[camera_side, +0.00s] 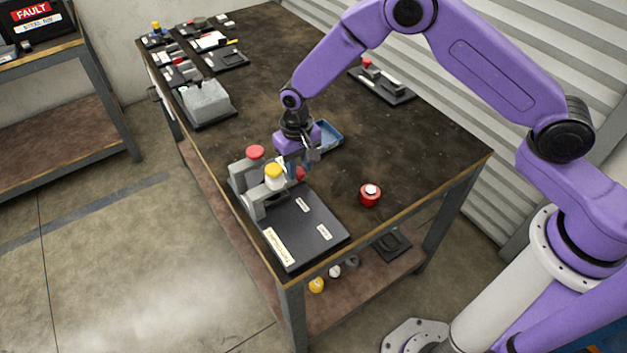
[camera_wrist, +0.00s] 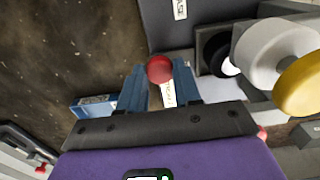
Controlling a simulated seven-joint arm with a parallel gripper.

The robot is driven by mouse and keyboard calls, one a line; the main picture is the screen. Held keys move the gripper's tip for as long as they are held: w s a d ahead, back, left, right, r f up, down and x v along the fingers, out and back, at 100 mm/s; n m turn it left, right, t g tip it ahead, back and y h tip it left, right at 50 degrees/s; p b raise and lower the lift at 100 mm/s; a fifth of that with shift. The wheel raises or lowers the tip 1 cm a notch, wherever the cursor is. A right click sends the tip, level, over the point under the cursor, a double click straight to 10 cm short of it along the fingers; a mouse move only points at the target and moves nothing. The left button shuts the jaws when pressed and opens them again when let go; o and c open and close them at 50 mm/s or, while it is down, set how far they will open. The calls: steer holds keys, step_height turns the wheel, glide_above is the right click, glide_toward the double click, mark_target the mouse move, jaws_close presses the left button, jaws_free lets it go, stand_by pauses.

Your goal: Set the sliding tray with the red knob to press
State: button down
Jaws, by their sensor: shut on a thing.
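The sliding tray's red knob (camera_side: 300,173) is at the far end of a dark base plate (camera_side: 305,235). In the wrist view the red knob (camera_wrist: 160,69) sits between the tips of my two blue fingers. My gripper (camera_wrist: 159,80) is shut on it. In the side view my gripper (camera_side: 297,165) points down beside the press posts. The tray itself is mostly hidden by my gripper and the posts. White labels lie on the plate, too small to read surely; one (camera_wrist: 180,9) shows in the wrist view.
A grey press with a red cap (camera_side: 255,152) and one with a yellow cap (camera_side: 274,171) stand close at the left. A blue bin (camera_side: 328,135) is behind my gripper. The middle of the table is clear.

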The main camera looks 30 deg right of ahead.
steer(key=shift+w, duration=3.2)
steer(key=shift+w+r, duration=0.1)
steer(key=c, duration=0.8)
jaws_free()
steer(key=shift+r, duration=0.45)
step_height(320, 180, up, 16)
steer(key=shift+r, duration=0.2)
